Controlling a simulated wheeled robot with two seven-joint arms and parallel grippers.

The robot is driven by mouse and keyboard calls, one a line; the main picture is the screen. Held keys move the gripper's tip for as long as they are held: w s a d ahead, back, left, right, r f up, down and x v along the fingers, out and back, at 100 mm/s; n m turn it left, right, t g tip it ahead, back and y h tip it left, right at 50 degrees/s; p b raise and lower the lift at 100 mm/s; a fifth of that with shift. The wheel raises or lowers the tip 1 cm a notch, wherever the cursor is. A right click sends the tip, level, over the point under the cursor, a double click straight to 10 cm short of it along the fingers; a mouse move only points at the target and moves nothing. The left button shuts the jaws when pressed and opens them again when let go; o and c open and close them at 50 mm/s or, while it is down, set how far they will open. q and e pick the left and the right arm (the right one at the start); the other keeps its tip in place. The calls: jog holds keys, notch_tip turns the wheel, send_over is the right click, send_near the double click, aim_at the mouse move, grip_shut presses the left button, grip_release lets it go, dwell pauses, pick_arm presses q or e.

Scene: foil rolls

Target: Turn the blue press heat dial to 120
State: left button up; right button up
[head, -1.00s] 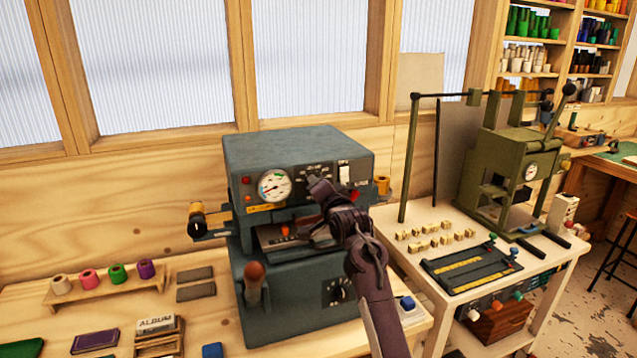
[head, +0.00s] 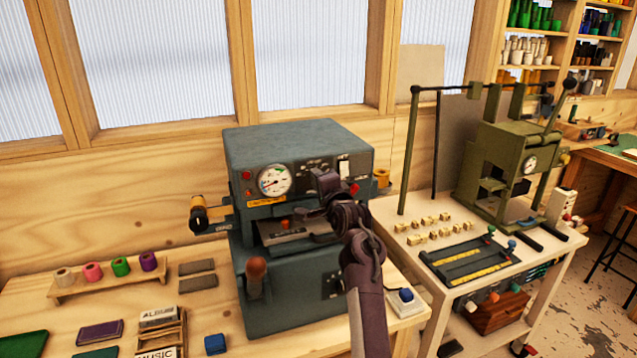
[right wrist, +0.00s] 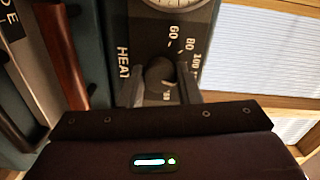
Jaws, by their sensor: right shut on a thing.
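The blue press (head: 298,145) is a blue-grey machine on the wooden bench, with a round white gauge (head: 273,181) on its upper front. My right gripper (head: 322,180) is at the panel right of the gauge and hides part of it in the head view. In the right wrist view the dark round heat dial (right wrist: 160,72) sits between the fingertips, and the gripper is shut on it. The scale beside it reads HEAT, 60, 80 and 100; another number is partly covered. I cannot tell where the dial's pointer stands. My left gripper is out of view.
A green press (head: 497,165) stands on the white table at right. Small foil rolls (head: 93,271) sit on a rack at left.

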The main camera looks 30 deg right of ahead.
jog(key=o, duration=1)
jog(key=shift+c, duration=0.2)
jog(key=shift+s+a+f+b, duration=0.15)
jog(key=shift+s+b, duration=0.2)
jog(key=shift+s, duration=0.25)
jog(key=b+v, duration=0.2)
jog(key=v, duration=0.4)
jog(key=shift+s, duration=0.3)
